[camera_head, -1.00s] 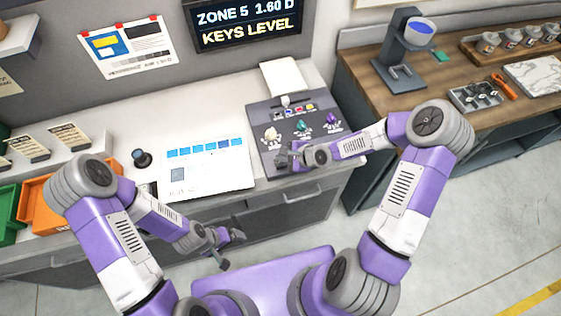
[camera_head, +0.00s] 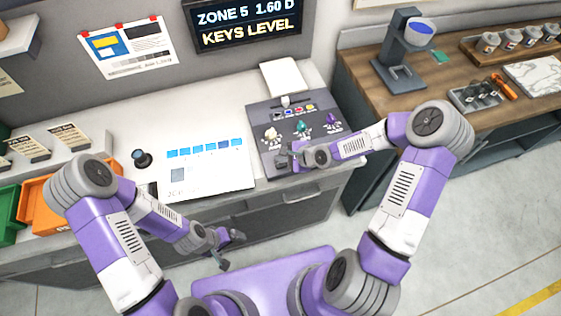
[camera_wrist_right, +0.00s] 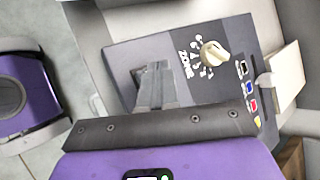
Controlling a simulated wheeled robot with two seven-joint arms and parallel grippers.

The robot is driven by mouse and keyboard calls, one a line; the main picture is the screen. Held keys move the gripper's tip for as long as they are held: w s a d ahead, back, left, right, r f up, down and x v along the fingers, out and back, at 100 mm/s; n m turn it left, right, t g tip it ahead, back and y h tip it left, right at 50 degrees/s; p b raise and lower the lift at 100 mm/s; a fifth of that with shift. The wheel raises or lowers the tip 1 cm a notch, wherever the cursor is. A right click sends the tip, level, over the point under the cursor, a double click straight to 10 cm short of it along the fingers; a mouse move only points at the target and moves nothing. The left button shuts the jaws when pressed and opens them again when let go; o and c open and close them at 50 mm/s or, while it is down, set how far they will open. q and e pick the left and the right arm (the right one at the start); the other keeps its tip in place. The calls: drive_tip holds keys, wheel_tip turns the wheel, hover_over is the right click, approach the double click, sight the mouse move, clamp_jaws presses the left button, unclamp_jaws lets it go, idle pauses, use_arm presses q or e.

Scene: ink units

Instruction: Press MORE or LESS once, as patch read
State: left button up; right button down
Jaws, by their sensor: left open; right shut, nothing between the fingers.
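The dark console (camera_head: 262,118) carries a cream knob (camera_head: 271,134), a teal knob (camera_head: 302,127) and a purple knob (camera_head: 333,121). In the right wrist view the cream knob (camera_wrist_right: 214,53) sits beside the word ZONE. My right gripper (camera_head: 284,158) is shut and empty over the console's near left part; its fingers (camera_wrist_right: 154,84) cover part of the panel. I cannot make out MORE or LESS labels. The wall display (camera_head: 246,24) reads "ZONE 5 1.60 D" and "KEYS LEVEL". A white sheet (camera_head: 215,178) bears a row of blue patches. My left gripper (camera_head: 229,247) is open and empty before the counter.
Orange (camera_head: 38,205) and green bins are at the far left. A wall chart (camera_head: 125,48) hangs behind. A wooden counter (camera_head: 440,82) with a grey machine and cups stands right.

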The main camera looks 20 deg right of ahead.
sight(283, 164)
idle(0.6)
drive_tip(key=shift+f, duration=0.45)
drive_tip(key=shift+f+b, duration=0.5)
drive_tip(key=shift+b, duration=0.05)
idle(0.4)
drive_tip(key=shift+r, duration=0.15)
drive_tip(key=shift+r+p, duration=0.8)
drive_tip(key=shift+p, duration=0.05)
wheel_tip(283, 164, up, 5)
drive_tip(key=p, duration=0.4)
idle(0.4)
